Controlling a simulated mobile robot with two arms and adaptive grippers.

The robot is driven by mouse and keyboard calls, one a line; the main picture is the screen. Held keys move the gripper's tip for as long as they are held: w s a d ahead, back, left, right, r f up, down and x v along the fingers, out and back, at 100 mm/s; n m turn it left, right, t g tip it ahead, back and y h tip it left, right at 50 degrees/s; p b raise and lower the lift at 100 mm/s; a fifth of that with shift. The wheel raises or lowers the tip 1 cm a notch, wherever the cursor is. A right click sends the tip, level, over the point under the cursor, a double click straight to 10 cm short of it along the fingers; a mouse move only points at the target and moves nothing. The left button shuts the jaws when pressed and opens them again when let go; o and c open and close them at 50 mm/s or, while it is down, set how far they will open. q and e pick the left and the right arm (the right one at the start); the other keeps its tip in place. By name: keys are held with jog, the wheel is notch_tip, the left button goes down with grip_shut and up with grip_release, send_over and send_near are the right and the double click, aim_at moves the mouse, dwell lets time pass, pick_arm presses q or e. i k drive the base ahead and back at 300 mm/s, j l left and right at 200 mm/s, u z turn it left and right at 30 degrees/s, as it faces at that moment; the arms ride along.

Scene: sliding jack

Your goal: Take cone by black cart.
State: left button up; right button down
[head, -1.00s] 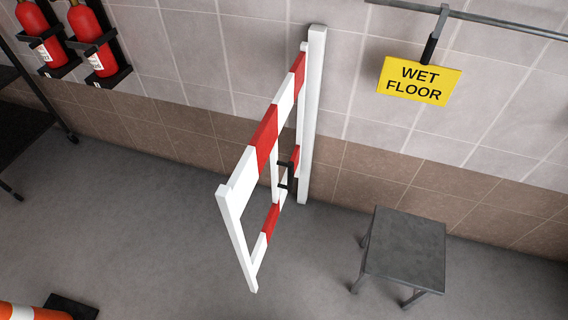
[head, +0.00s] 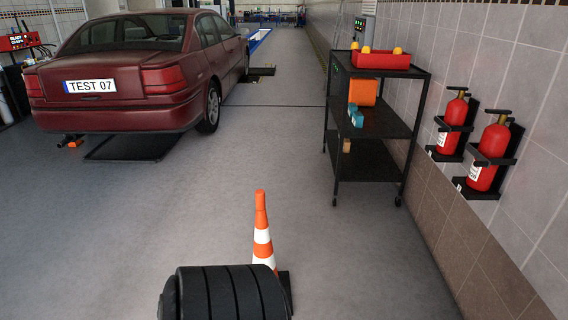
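An orange and white striped cone (head: 262,240) stands upright on the floor at the lower middle of the head view. Its lower part is partly hidden behind a black ribbed tyre-like object, and a bit of its dark base shows at the right. The black cart (head: 370,172) stands farther off, right of the cone, near the tiled wall. It has several shelves. Neither of my grippers is in view.
The black ribbed object (head: 225,293), like tyres, stands just in front of the cone. A dark red car (head: 120,75) is at the left. Two fire extinguishers (head: 488,155) hang on the right wall. The cart carries a red tray (head: 385,62). The middle floor is clear.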

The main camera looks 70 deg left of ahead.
aim_at(263, 251)
jog(key=u, duration=2.5)
jog(key=j+z, duration=0.1)
jog(key=z, duration=0.4)
jog(key=i+j+z, duration=0.25)
jog(key=j, duration=0.25)
jog(key=j+z, duration=0.3)
jog(key=j, duration=0.2)
jog(key=j+z, duration=0.25)
jog(key=j, duration=0.3)
jog(key=i+j, duration=0.05)
